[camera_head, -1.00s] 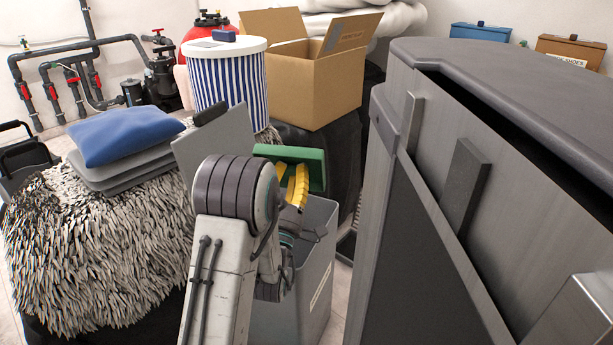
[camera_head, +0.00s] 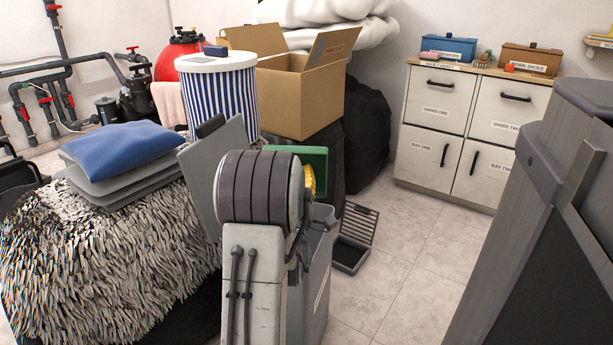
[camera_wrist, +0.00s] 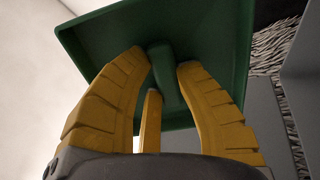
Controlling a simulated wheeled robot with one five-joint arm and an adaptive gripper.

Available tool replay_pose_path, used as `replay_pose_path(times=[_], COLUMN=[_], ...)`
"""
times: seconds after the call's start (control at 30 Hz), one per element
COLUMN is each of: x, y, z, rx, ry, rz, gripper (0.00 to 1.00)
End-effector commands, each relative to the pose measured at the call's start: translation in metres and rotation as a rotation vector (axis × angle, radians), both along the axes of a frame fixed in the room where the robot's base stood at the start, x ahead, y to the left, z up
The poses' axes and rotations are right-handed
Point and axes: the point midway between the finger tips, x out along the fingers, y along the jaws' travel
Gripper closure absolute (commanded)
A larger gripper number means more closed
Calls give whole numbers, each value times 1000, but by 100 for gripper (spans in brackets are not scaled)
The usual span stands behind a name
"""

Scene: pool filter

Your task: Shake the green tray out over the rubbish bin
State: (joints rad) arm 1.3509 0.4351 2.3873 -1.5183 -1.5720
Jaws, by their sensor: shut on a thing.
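The green tray (camera_head: 316,155) is up beyond my arm in the head view, partly hidden by it. In the wrist view the tray (camera_wrist: 100,42) fills the upper middle, tilted, with a green grip piece at its centre. My gripper (camera_wrist: 162,68) has its yellow fingers shut on that piece; in the head view only a bit of the yellow gripper (camera_head: 309,182) shows beside my arm. The grey rubbish bin (camera_head: 320,285) stands below, mostly hidden by my arm. Whether the tray is fully over the bin's opening, or holds anything, I cannot tell.
A grey panel (camera_head: 203,172) stands close left of my arm. Left is a shaggy mound (camera_head: 110,245) with a blue cushion (camera_head: 120,145). A tall grey cabinet (camera_head: 560,200) is at right. Floor (camera_head: 410,250) is open between, with a dark grate (camera_head: 355,240).

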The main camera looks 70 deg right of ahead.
Motion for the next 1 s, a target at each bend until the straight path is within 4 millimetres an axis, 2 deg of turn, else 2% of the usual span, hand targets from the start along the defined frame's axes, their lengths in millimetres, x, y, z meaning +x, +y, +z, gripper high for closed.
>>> replay_pose_path(times=[0.8,1.0], x=[5,6], y=[-22,-25], z=[11,13], rx=[378,423], ry=[82,92], rz=[0,0], gripper=[100,100])
